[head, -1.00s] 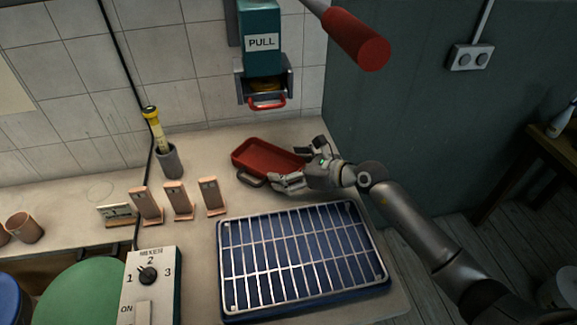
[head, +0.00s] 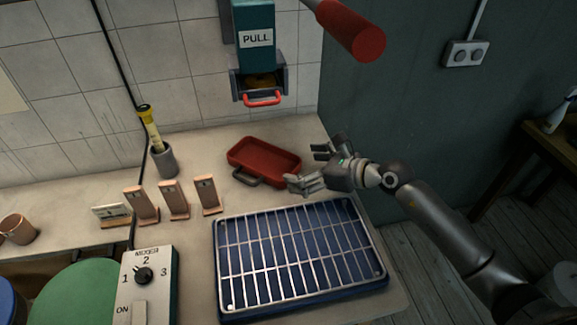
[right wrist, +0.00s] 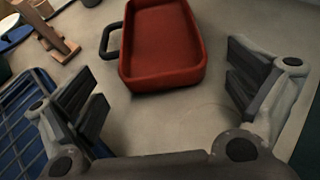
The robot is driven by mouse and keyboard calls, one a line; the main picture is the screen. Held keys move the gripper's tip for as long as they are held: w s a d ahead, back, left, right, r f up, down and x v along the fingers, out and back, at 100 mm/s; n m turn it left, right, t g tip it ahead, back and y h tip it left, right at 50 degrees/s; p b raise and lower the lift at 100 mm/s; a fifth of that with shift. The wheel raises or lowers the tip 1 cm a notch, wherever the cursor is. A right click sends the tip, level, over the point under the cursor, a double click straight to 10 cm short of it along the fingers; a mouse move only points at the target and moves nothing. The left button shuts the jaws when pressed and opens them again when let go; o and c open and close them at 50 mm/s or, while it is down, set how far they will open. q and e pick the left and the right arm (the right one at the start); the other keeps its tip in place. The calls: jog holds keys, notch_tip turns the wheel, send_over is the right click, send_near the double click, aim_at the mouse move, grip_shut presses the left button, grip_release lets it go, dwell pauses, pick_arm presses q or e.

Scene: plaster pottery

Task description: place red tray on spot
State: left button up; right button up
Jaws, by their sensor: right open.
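The red tray (head: 264,158) lies flat on the counter below the teal PULL dispenser, with a dark handle on its near left side. In the right wrist view the tray (right wrist: 163,45) is ahead of the fingers, upper middle, and not between them. My right gripper (head: 307,168) is open and empty, just right of the tray and apart from it. Its two spread fingers also show in the right wrist view (right wrist: 165,95). I see no clearly marked spot on the counter. My left gripper is not in view.
A blue tray with a metal rack (head: 300,250) fills the counter in front. Several tan stands (head: 174,200) and a grey cup with a yellow-capped tube (head: 164,160) stand to the left. The PULL dispenser (head: 256,50) and a red-ended lever (head: 352,35) hang above.

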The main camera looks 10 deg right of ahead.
jog(key=v, duration=0.4)
jog(key=shift+s+d+b, duration=0.3)
jog(key=shift+b, duration=0.1)
jog(key=shift+s+d+r, duration=0.35)
jog(key=shift+s+r, duration=0.1)
jog(key=shift+d, duration=0.1)
